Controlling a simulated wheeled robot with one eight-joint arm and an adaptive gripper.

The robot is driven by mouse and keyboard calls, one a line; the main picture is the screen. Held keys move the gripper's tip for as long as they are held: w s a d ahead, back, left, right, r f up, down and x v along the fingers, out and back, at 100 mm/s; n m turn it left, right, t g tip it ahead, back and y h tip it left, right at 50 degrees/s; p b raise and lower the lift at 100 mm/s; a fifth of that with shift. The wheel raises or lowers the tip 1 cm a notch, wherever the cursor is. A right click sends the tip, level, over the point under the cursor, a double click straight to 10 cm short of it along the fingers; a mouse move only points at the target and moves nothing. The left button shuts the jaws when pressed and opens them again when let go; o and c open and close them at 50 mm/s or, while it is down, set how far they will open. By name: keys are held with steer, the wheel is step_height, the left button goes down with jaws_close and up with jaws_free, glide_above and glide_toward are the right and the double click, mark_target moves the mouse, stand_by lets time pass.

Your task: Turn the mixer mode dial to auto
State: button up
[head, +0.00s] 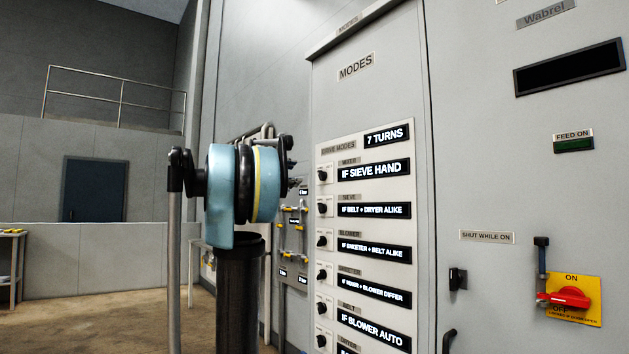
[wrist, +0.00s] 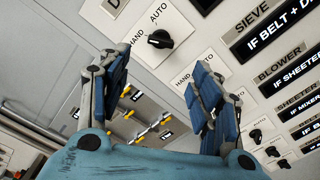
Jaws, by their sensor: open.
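The mixer mode dial (head: 325,175) is the top black knob in the column on the grey cabinet, beside the MIXER label. In the wrist view the mixer dial (wrist: 160,39) sits near the top, with HAND to its left and AUTO above it. I cannot tell surely where its pointer sits. My gripper (wrist: 160,67) is open and empty; the dial shows beyond and between its blue-padded fingers, apparently apart from them. The right finger hides the dial below it, by a second HAND/AUTO pair. In the head view my arm mostly hides the fingers.
Several similar knobs run down the panel, including the sieve dial (head: 322,209) close below. Display strips (head: 374,170) stand to their right. A red ON/OFF switch (head: 565,298) is farther right. A board with yellow-handled parts (head: 292,224) is left of the cabinet.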

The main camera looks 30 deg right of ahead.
mark_target(322, 175)
steer(key=d, duration=1.2)
steer(key=shift+w, duration=0.45)
steer(key=c, duration=1.1)
